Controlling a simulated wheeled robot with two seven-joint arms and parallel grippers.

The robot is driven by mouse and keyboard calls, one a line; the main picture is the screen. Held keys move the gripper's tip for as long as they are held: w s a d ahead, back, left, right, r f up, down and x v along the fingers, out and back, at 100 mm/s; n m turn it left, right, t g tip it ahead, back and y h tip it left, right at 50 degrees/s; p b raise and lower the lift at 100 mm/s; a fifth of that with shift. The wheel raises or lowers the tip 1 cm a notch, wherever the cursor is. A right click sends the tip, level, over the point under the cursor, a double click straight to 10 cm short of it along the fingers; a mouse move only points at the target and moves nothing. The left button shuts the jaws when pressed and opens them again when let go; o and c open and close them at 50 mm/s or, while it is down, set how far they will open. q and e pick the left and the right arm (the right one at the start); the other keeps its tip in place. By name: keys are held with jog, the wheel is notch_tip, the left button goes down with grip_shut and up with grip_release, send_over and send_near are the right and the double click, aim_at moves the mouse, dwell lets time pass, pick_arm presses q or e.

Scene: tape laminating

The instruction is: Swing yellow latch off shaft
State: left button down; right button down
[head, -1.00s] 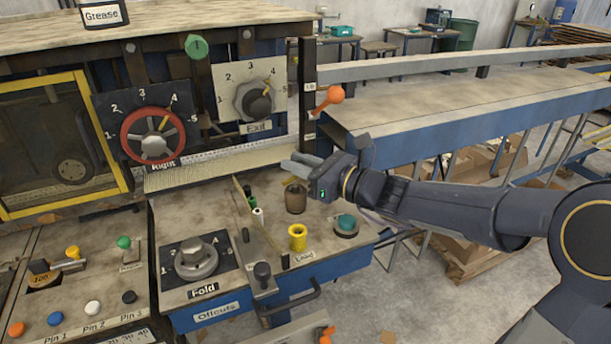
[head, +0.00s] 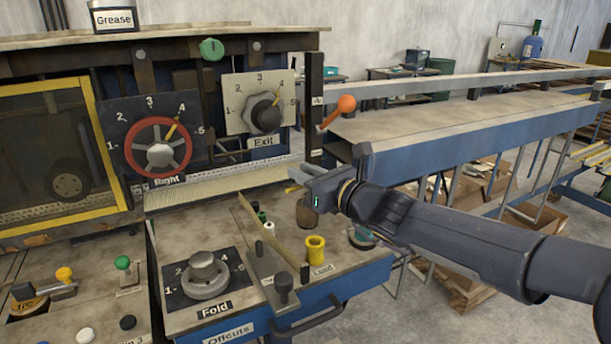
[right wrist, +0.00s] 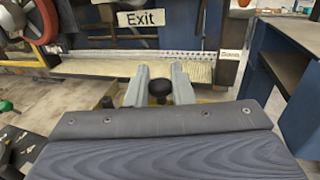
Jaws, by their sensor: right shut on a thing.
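My right gripper (head: 293,178) is at the back edge of the workbench, below the Exit dial, with its fingers pointing left. In the right wrist view its two grey fingers (right wrist: 160,76) are closed around a black knob (right wrist: 160,89). A small yellow piece (head: 293,189), which looks like part of the latch, shows under the fingertips in the head view. Most of the latch and its shaft are hidden by the fingers and palm. My left gripper is not in view.
The Exit dial (head: 263,113) and an orange-knobbed lever (head: 341,108) are above the gripper. A long blue-sided table (head: 450,150) extends right.

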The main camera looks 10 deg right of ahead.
jog(key=c, duration=1.4)
grip_release()
jog(key=shift+o, duration=0.2)
jog(key=v, duration=0.7)
jog(key=shift+s+d, duration=0.2)
jog(key=shift+s, duration=0.15)
